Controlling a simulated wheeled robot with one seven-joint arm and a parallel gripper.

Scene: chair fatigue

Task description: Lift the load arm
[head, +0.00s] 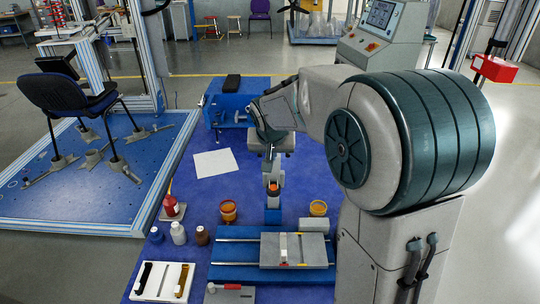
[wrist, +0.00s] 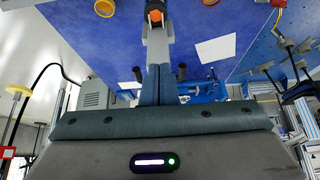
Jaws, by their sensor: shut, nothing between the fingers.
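My gripper (head: 272,178) points down over the blue table, its fingers together and empty. In the wrist view the shut fingers (wrist: 157,45) reach up the picture toward an orange-and-dark piece (wrist: 155,15).
A blue rail fixture (head: 228,272) with a grey plate (head: 310,250) stands at the front. Orange cups (head: 228,210), several bottles (head: 178,233) and a white tray (head: 162,283) lie near. A blue machine (head: 228,113) stands behind. A white sheet (head: 215,163) lies left; table around it is clear.

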